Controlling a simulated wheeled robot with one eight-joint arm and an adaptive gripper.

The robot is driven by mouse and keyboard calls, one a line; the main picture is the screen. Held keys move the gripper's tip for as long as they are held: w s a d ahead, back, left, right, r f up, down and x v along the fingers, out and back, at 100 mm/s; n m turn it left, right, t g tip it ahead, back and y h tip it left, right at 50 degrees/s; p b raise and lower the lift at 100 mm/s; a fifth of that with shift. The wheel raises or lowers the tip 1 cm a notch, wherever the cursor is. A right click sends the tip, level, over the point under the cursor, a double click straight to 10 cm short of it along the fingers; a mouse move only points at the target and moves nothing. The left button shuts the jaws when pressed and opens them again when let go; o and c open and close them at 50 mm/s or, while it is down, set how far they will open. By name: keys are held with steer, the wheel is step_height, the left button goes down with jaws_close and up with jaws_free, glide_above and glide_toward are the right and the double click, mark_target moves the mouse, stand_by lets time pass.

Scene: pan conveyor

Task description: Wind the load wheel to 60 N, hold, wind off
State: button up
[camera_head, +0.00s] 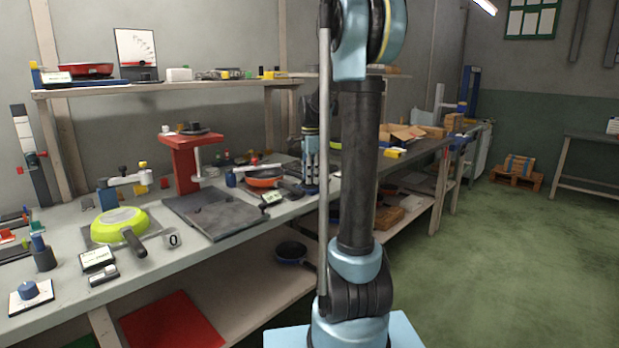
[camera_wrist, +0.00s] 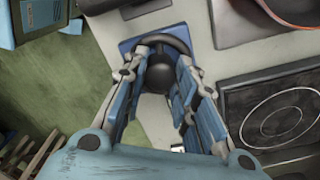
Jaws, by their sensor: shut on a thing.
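In the wrist view a dark round wheel (camera_wrist: 158,79) with a curved dark rim sits over a blue plate (camera_wrist: 126,47). I take it for the load wheel. My gripper (camera_wrist: 164,60) has its two blue-padded fingers on either side of the wheel, shut on it. The fingers hide part of the rim. In the head view my gripper (camera_head: 310,183) points down at the bench, right of an orange pan (camera_head: 264,179); the wheel is hidden there. A small display (camera_head: 271,198) lies in front of the pan; its reading is too small to tell.
A dark flat plate (camera_head: 213,213) lies left of my gripper. A green pan (camera_head: 118,222) and a red press stand (camera_head: 183,160) are farther left. Boxes (camera_head: 405,134) stand on the bench to the right.

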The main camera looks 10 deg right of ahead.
steer(key=n, duration=0.4)
steer(key=shift+n, duration=0.3)
steer(key=n, duration=0.3)
steer(key=shift+n, duration=0.3)
steer(key=n, duration=0.4)
steer(key=shift+n, duration=0.3)
steer(key=n, duration=0.3)
steer(key=shift+n, duration=0.3)
steer(key=n, duration=1.1)
steer(key=shift+n, duration=2.2)
